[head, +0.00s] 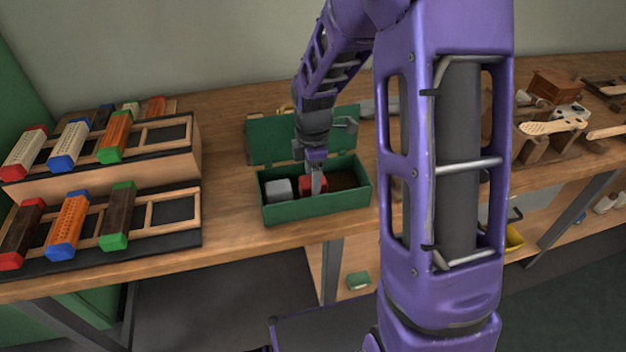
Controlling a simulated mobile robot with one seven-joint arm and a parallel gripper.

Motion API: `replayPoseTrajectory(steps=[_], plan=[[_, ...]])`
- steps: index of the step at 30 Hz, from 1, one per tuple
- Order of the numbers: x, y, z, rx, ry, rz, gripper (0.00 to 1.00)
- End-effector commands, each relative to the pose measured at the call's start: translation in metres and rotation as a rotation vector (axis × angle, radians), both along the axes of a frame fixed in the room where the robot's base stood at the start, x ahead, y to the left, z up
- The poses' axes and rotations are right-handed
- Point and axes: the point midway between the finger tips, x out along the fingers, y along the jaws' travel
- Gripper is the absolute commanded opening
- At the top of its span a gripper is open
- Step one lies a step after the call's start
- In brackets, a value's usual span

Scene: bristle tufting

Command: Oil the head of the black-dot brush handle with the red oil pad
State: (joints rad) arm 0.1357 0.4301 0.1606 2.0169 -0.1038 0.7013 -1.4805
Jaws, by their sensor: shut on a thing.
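My gripper (316,182) reaches down into an open green box (318,212) on the bench. It is shut on a red block (306,187), which looks like the red oil pad; the fingers partly cover it. The pad is still within the box walls, between a grey block (278,188) and a dark brown compartment (343,180). A pale handle-shaped piece with small holes (545,128) rests on a wooden stand at the right. I cannot tell whether it bears a black dot.
A stepped rack (190,150) at the left holds several brushes with red, blue and green ends. The box's green lid (268,140) stands open behind it. A small brown chest (553,87) stands at the back right. Bare bench (225,180) lies between rack and box. My arm hides the bench right of the box.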

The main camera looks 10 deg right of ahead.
Motion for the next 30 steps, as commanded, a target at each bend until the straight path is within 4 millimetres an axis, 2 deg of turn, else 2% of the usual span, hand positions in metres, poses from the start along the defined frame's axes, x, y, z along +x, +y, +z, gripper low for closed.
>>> replayPoseTrajectory(steps=[13, 30], plan=[[-0.001, 0.0, 0.001, 0.0, 0.003, 0.0, 0.12], [0.0, 0.0, 0.047, 0.0, 0.0, 0.0, 0.12]])
